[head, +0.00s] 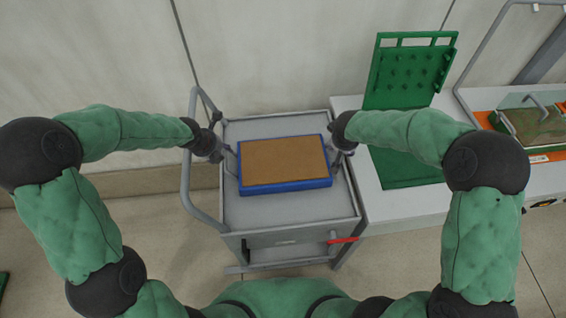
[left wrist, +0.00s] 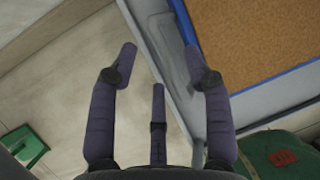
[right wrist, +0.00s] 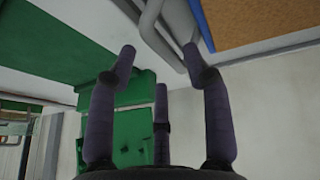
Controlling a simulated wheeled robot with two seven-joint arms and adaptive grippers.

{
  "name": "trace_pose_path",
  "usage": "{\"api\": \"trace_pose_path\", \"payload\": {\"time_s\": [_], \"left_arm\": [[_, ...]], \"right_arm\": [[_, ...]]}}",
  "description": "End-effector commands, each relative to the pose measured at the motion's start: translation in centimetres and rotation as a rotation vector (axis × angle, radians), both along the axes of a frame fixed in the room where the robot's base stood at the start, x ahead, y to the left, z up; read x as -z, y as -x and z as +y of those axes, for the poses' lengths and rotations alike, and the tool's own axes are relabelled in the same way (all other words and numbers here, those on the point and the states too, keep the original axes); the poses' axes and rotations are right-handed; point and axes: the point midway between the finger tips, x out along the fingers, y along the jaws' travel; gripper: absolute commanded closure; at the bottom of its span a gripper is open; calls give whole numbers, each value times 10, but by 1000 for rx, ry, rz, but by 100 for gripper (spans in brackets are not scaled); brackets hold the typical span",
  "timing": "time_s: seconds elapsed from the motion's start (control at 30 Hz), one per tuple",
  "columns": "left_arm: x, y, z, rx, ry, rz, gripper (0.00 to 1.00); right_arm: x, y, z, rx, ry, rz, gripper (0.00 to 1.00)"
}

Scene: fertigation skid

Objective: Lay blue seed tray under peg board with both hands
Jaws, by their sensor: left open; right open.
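The blue seed tray (head: 286,189), filled with brown soil, lies flat on the grey cart top (head: 255,214). My left gripper (head: 232,154) is open at the tray's left side; the left wrist view shows its spread fingers (left wrist: 165,60) beside the blue rim (left wrist: 275,80). My right gripper (head: 337,156) is open at the tray's right side, partly hidden by its arm; the right wrist view shows its fingers (right wrist: 158,55) near the blue rim (right wrist: 202,25). Neither gripper holds the tray. The green peg board (head: 410,72) stands upright behind a green base plate (head: 405,172).
The white bench (head: 380,219) carrying the peg board stands right of the cart. A clear-covered box (head: 535,125) and grey tube frame sit farther right. The cart has a tubular handle (head: 187,165) at left and a red lever (head: 343,240) in front. A wall stands behind.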

Motion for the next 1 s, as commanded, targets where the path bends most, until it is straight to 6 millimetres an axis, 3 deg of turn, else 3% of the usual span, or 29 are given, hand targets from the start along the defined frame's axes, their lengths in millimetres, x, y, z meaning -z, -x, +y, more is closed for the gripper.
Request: {"api": "trace_pose_path", "payload": {"time_s": [0.1, 0.3, 0.73, 0.77, 0.93, 1.0], "left_arm": [[18, -7, -3, 0, 0, 2, 50], [37, -16, -6, 1, 0, 1, 50], [43, -19, -7, 0, 0, -1, 50], [42, -19, -7, 0, 0, -1, 53], [43, -19, -7, 0, 0, -1, 100], [42, -19, -7, 0, 0, -1, 100]], "right_arm": [[18, -7, -3, 0, 0, 2, 50], [36, -16, -6, 1, 1, 1, 50], [42, -19, -7, 0, 0, -1, 50], [42, -19, -7, 0, 0, -1, 53], [42, -19, -7, 0, 0, -1, 100], [42, -18, -7, 0, 0, 0, 100]]}}
